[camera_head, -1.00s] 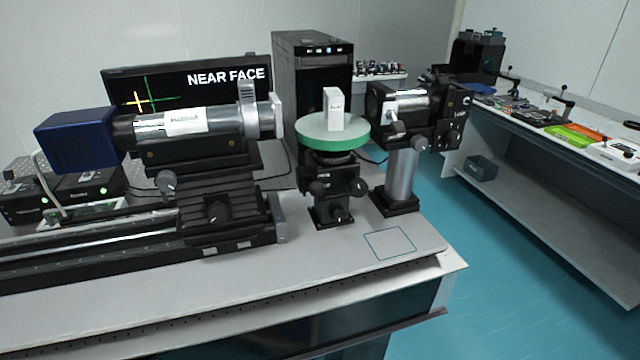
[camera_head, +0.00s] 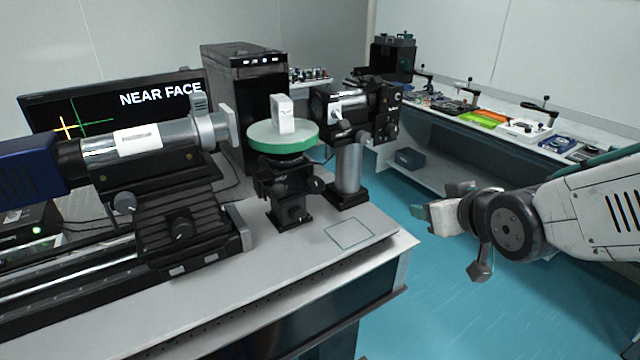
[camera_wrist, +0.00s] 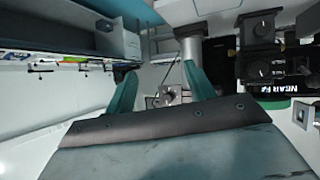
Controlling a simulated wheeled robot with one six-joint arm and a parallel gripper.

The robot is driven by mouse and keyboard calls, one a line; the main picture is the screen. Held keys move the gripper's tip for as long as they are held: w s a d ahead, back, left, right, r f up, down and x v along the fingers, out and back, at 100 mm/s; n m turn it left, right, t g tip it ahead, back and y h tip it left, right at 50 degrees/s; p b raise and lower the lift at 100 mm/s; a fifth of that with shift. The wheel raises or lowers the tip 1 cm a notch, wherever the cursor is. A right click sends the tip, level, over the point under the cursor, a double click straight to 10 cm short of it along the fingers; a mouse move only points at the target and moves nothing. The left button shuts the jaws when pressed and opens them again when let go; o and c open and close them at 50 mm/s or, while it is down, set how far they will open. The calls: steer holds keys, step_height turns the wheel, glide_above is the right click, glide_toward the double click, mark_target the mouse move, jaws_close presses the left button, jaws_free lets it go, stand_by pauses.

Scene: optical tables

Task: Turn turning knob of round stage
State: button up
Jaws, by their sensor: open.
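The round stage (camera_head: 283,136) has a green-rimmed disc top on a black mount, and a small white block (camera_head: 283,113) stands on it. Dark knobs (camera_head: 314,186) show on the mount below the disc; which one is the turning knob I cannot tell. My gripper (camera_head: 436,212) is to the right of the stage, past the table edge, well apart from it and empty. In the wrist view my gripper (camera_wrist: 160,82) shows two teal fingers spread apart with nothing between them.
A camera and lens unit (camera_head: 140,139) on a rail stands left of the stage. A black post-mounted device (camera_head: 348,108) stands close on its right. A monitor (camera_head: 45,108) and black computer (camera_head: 245,75) are behind. The table's front right corner, with an outlined square (camera_head: 349,234), is clear.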

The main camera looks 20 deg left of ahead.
steer(key=a+f+n+t+y, duration=0.1)
steer(key=a+n+y, duration=0.25)
steer(key=a, duration=0.65)
steer(key=n+y, duration=0.1)
steer(key=y, duration=0.3)
glide_toward(318, 187)
steer(key=x, duration=0.4)
steer(key=shift+w+a+f+y, duration=0.1)
steer(key=shift+a+f+y, duration=0.05)
steer(key=shift+a+y, duration=0.15)
steer(key=x, duration=0.6)
steer(key=shift+w+a, duration=0.2)
steer(key=shift+w, duration=0.2)
steer(key=c, duration=1)
